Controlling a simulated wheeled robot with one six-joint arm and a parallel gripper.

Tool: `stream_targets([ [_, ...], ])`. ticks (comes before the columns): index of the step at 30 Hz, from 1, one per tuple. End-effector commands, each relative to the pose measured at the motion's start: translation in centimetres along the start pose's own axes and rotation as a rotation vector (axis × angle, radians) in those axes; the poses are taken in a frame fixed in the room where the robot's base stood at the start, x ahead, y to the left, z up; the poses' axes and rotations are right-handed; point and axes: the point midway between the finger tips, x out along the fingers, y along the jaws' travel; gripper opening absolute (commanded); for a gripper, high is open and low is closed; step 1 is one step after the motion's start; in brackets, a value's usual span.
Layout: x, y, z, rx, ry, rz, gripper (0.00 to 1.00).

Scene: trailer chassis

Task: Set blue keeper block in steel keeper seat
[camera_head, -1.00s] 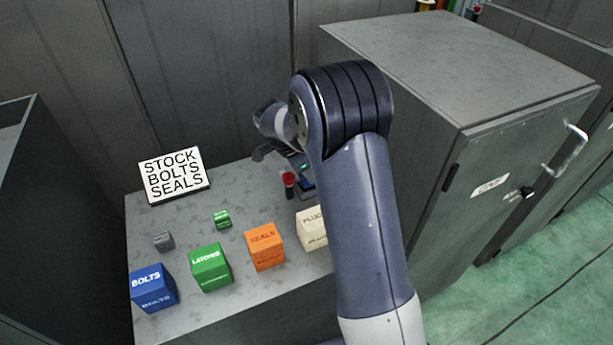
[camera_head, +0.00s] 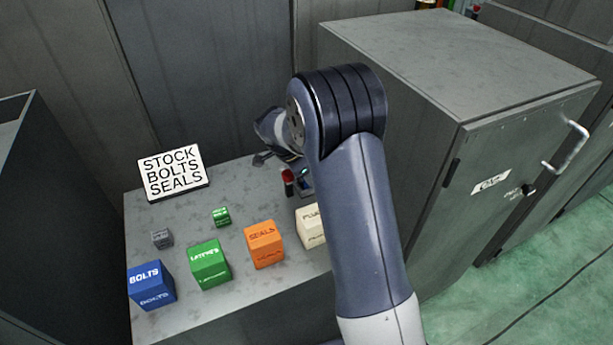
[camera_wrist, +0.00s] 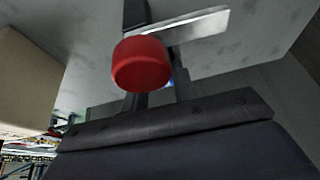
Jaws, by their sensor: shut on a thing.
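My gripper (camera_head: 303,181) is low over the back right of the grey bench, partly hidden behind my arm. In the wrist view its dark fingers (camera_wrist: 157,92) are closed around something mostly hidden. A sliver of blue (camera_wrist: 171,84), which looks like the blue keeper block, shows between them behind a red round cap (camera_wrist: 140,64). The red-capped piece (camera_head: 289,177) stands just left of the gripper in the head view. A bright metal strip (camera_wrist: 190,25) lies beyond the cap. I cannot make out the steel keeper seat for certain, nor whether the block touches it.
The bench (camera_head: 188,237) holds blue (camera_head: 151,286), green (camera_head: 210,264), orange (camera_head: 264,244) and cream (camera_head: 310,226) labelled blocks, small grey (camera_head: 162,238) and green (camera_head: 222,217) blocks, and a sign (camera_head: 173,173). A tall grey cabinet (camera_head: 460,70) stands right.

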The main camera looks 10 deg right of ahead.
Motion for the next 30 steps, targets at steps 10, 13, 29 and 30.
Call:
stream_targets([
  [10,1.2,0.6,0.7,-0.002,-0.011,0.022,0.48],
  [13,1.2,0.7,0.7,-0.002,-0.01,0.024,0.48],
  [29,-4.5,0.4,0.1,-0.002,-0.007,0.016,0.48],
  [30,-5.6,0.3,0.1,-0.002,-0.007,0.015,0.48],
])
